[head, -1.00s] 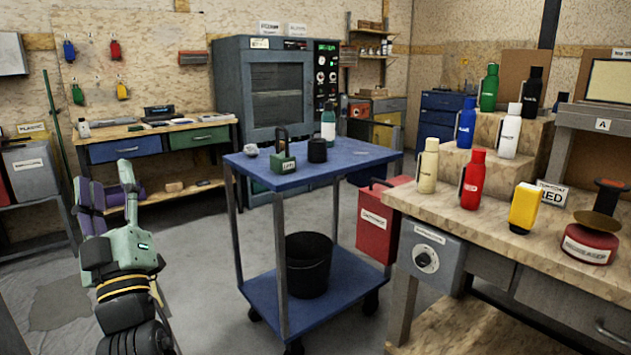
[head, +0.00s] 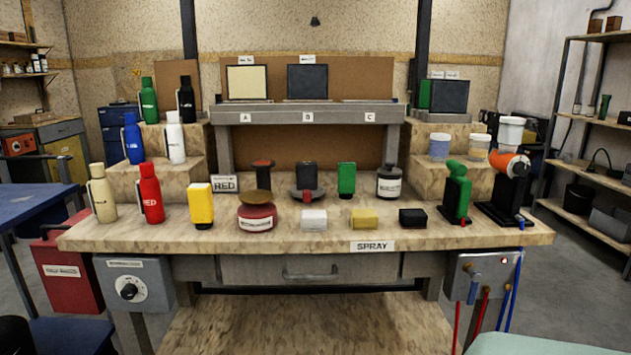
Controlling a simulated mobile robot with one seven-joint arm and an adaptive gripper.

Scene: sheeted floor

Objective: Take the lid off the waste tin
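No tin here has a label that I can clearly read as waste. A squat red tin (head: 257,219) with a pale label stands on the bench, left of the middle, with a brown disc on top. A red metal bin (head: 72,282) with a pale label stands on the floor left of the bench, its upper part partly behind the blue trolley and the bench edge. Whether its top is closed is hard to tell. My gripper is out of view; only a pale green piece, probably of my arm, shows at the bottom right edge.
The wooden bench (head: 310,240) spans the middle. Bottles, including a red one (head: 151,193), and a yellow block (head: 201,204) stand left of the red tin; a white block (head: 314,219) lies to its right. The blue trolley (head: 38,205) is at far left. Shelves (head: 590,175) stand right.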

